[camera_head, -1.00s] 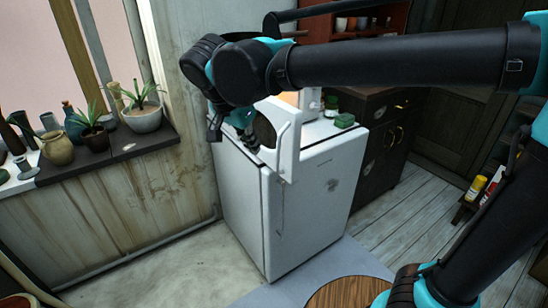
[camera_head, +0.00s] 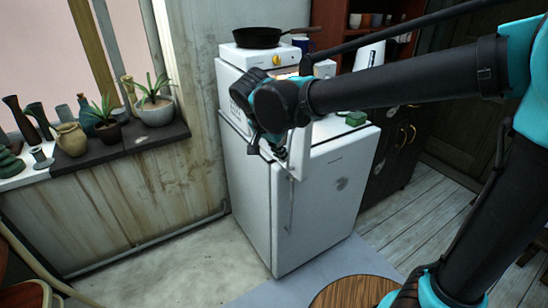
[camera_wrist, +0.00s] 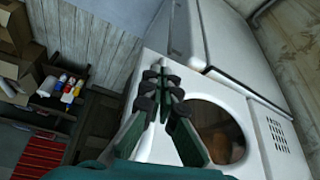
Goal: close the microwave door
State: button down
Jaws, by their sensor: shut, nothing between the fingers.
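My gripper (camera_head: 279,152) is shut and empty beside the door, partly hidden by my wrist. In the wrist view, my shut fingers (camera_wrist: 163,88) lie in front of a white panel with a round window (camera_wrist: 218,128). I cannot tell whether they touch it. My arm hides much of the microwave's front.
The fridge (camera_head: 318,200) stands below. A sill with potted plants (camera_head: 155,108) is at left. A round wooden top (camera_head: 350,292) is at the front.

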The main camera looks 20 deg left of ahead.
jog(key=shift+w+d, duration=0.15)
jog(key=shift+w, duration=0.1)
